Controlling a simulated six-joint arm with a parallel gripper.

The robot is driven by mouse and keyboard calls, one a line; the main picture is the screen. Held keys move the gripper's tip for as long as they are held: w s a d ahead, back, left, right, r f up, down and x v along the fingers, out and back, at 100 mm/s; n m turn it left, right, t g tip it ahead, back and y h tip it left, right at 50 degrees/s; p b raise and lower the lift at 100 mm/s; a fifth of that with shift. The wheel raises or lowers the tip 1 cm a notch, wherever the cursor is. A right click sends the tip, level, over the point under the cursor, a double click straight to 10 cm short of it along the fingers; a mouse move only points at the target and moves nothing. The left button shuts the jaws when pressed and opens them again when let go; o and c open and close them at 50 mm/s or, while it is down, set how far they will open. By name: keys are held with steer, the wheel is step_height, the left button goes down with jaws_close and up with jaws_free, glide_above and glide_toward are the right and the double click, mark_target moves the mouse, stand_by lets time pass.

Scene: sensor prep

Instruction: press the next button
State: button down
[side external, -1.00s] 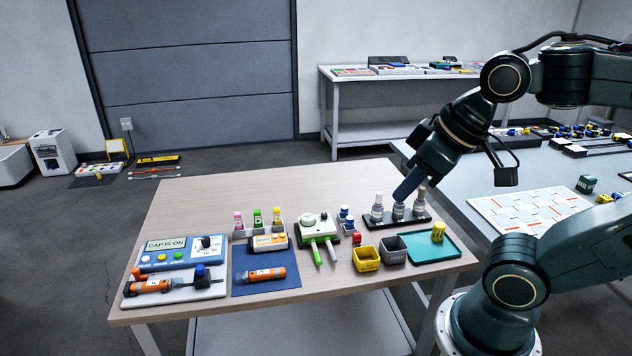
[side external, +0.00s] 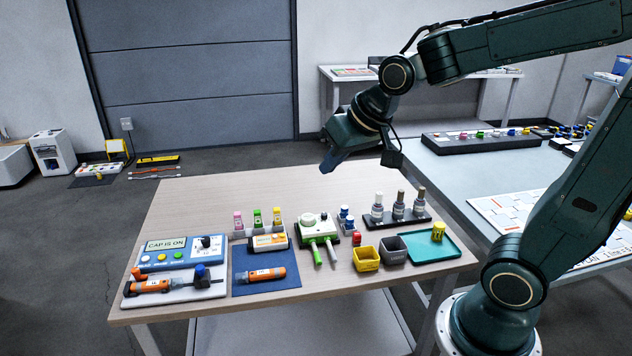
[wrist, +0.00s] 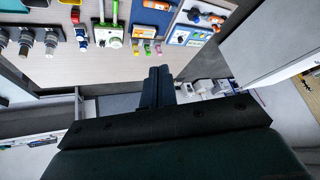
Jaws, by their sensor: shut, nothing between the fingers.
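A blue panel (side external: 205,257) stands at the table's left end, with a small screen (side external: 166,244) reading "CAP IS ON". It has a row of three round buttons: a pale one (side external: 145,259), a yellow one (side external: 162,257) and a green one (side external: 178,255). The labels under them are too small to read. The panel also shows at the upper right of the wrist view (wrist: 178,37). My gripper (side external: 327,168) is shut and empty, high over the table's back part, well right of the panel and apart from everything. Its closed fingers show in the wrist view (wrist: 160,70).
A white tray with an orange pen (side external: 152,286) lies before the panel. A blue mat (side external: 268,286), colored vials (side external: 257,217), a green-handled device (side external: 314,222), dark-capped bottles (side external: 398,208), two small bins (side external: 367,260) and a teal tray (side external: 446,250) stand rightward. The table's back strip is clear.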

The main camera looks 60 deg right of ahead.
steer(key=w+d+f+m, duration=0.2)
steer(key=w+f, duration=0.1)
steer(key=w, duration=0.5)
steer(key=m+t+h, duration=0.1)
steer(key=m+t, duration=0.1)
steer(key=m, duration=0.4)
glide_above(285, 238)
step_height(285, 238, down, 20)
steer(key=shift+f, duration=0.15)
steer(key=shift+f, duration=4.2)
